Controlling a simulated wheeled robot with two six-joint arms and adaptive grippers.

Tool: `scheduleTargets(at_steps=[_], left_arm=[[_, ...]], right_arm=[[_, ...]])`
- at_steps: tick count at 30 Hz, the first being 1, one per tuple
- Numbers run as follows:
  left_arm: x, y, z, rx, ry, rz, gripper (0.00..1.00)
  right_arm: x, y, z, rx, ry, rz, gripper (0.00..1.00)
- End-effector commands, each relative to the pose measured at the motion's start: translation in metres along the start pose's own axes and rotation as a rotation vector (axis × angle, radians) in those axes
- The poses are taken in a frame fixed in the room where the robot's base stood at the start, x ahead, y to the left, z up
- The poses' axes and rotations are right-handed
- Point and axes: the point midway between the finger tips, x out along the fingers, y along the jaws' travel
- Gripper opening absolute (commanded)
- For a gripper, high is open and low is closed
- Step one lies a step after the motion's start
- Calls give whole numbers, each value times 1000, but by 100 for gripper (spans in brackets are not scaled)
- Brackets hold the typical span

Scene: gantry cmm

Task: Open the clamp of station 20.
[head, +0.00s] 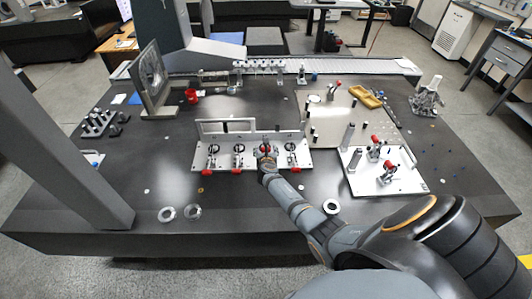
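A pale fixture plate (222,164) with a row of several toggle clamps stands at the middle of the dark table. From the left, the first clamp (213,150), the second clamp (238,150) and the rightmost clamp (291,148) have red handle ends low at the plate's front edge. The third clamp from the left is largely covered by my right gripper (267,161), and some red shows just beyond it. No station number is legible, so I cannot tell which clamp is station 20. My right gripper's fingers are too small to read. My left gripper is out of view.
A white plate with red-handled clamps (409,184) lies to the right of my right arm. Metal rings (167,214) lie at the front left. A red cup (191,95) and an upright framed disc (150,75) stand behind left. A grey column rises at the left.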

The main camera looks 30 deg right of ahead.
Motion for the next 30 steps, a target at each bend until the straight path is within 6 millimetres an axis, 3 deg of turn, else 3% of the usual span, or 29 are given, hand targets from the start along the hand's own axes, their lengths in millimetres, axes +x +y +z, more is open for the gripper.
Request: scheduleTargets(at_steps=[5, 12, 18, 30], left_arm=[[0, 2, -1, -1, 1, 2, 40], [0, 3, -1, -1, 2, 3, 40], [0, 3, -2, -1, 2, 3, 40], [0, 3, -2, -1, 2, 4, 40]], right_arm=[[-24, 0, -2, 1, 2, 1, 62], [-76, 0, -2, 2, 2, 2, 62], [-108, 0, -1, 1, 2, 1, 62], [-117, 0, 0, 0, 0, 0, 62]])
